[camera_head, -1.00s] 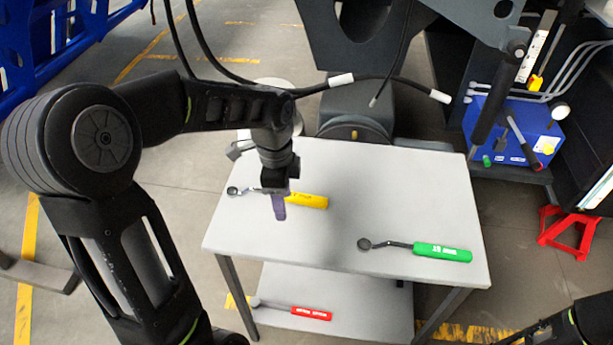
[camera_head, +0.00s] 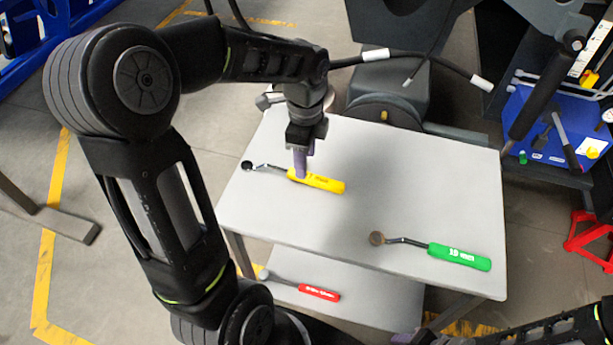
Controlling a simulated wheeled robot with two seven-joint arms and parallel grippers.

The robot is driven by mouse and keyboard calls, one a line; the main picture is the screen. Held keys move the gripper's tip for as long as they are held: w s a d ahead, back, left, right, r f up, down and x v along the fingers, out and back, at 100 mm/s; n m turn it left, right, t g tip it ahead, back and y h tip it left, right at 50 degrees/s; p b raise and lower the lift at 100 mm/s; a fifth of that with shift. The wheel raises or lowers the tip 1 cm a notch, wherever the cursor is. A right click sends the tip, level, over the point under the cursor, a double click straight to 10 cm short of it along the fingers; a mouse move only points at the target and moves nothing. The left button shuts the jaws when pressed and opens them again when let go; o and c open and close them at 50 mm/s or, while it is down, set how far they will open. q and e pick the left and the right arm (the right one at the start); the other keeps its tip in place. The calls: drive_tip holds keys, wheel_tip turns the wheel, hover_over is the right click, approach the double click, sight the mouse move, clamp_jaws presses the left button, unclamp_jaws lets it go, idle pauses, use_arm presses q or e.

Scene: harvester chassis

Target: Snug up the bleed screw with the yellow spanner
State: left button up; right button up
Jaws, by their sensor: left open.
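The yellow spanner (camera_head: 322,182) lies on the grey table top, its dark ring head to the left and its yellow handle to the right. My left gripper (camera_head: 300,172) points down at the left part of the yellow handle, its purple fingers overlapping it in the picture. The fingers are open; I cannot tell whether they touch the handle. I cannot make out the bleed screw.
A green-handled spanner (camera_head: 460,257) lies on the table (camera_head: 440,175) to the right. A red-handled tool (camera_head: 318,292) lies on the lower shelf. A blue box (camera_head: 550,125) and a red stand (camera_head: 590,240) are at the right. Hoses with white ends hang behind the table.

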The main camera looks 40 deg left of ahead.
sight(291, 176)
use_arm(q)
drive_tip(key=shift+w+d+f, duration=0.15)
drive_tip(key=shift+f, duration=2.45)
clamp_jaws()
